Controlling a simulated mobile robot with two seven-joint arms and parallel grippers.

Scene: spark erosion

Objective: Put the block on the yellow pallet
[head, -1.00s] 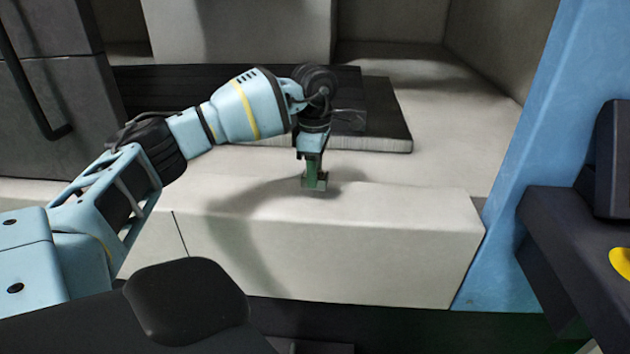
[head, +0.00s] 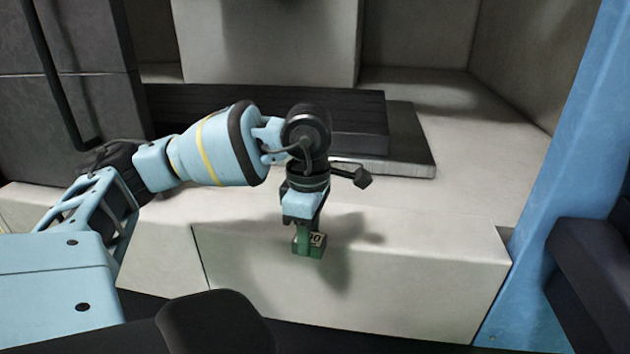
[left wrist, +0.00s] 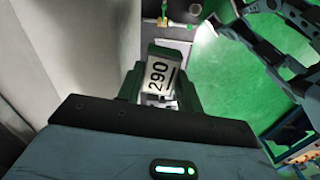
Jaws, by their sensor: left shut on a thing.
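My left gripper (head: 308,246) is shut on a small block. In the head view the block (head: 316,240) shows as a small dark green piece with a pale marked face between the fingers. In the left wrist view the block (left wrist: 160,77) has a white face marked 290 and sits between the two green fingers of the left gripper (left wrist: 158,88). The gripper points down, in front of the pale machine ledge. The yellow pallet is not in view. My right gripper is not in view.
The pale ledge (head: 400,255) spans the front of the machine. Behind it lies a dark slab (head: 412,135) in the recess. A blue upright (head: 570,130) stands at the right, with a dark ledge (head: 590,275) beside it. A green floor (left wrist: 235,70) shows in the left wrist view.

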